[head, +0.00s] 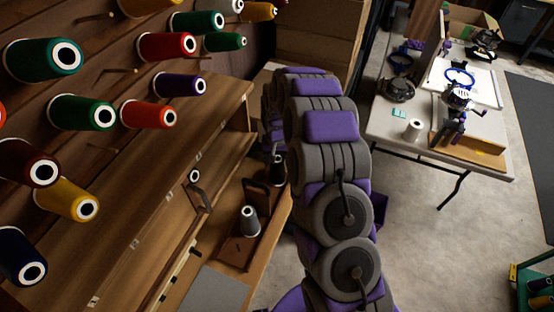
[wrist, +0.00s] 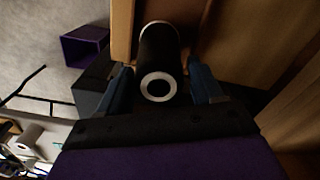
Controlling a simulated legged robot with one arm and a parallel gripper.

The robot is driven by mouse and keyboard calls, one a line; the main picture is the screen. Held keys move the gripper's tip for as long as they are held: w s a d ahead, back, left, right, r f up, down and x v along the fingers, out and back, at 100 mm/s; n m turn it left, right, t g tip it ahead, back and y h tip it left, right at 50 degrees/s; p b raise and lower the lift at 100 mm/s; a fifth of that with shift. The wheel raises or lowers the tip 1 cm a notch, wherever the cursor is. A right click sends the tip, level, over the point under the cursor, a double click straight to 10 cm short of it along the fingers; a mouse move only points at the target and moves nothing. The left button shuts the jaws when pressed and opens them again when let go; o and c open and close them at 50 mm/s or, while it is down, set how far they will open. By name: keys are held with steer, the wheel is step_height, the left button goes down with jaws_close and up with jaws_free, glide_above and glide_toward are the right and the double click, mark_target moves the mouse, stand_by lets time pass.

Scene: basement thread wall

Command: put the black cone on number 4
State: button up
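The black cone (wrist: 159,55) lies between my gripper's fingers in the wrist view, its white-ringed end (wrist: 157,87) facing the camera. My gripper (wrist: 161,72) has one blue finger on each side of the cone, with a narrow gap showing on both sides. In the head view the black cone (head: 278,172) stands beside my arm, at the far end of the wooden tray (head: 268,240); my arm hides most of the gripper there. Several bare pegs (head: 120,71) stick out of the thread wall. Small white labels (head: 135,243) are too small to read, so I cannot tell number 4.
Green, red, yellow and purple cones fill other pegs on the wall (head: 60,150). A grey cone (head: 249,222) stands nearer in the tray. The concrete floor (head: 430,230) between is mostly clear.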

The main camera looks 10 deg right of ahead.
steer(key=shift+o, duration=1.2)
steer(key=shift+a, duration=0.1)
step_height(320, 180, up, 17)
steer(key=p, duration=0.2)
steer(key=shift+w+r, duration=0.15)
steer(key=shift+r, duration=0.05)
steer(key=s+r+n, duration=0.1)
steer(key=s+r, duration=0.3)
steer(key=s, duration=0.6)
steer(key=s+r+g, duration=0.1)
steer(key=s+r, duration=0.2)
steer(key=s, duration=0.7)
steer(key=s+r+n, duration=0.1)
steer(key=s+r, duration=0.3)
steer(key=s, duration=0.6)
steer(key=s+f, duration=0.1)
steer(key=s, duration=1.1)
steer(key=shift+s+a+n+g, duration=0.25)
steer(key=shift+s+n+g, duration=0.05)
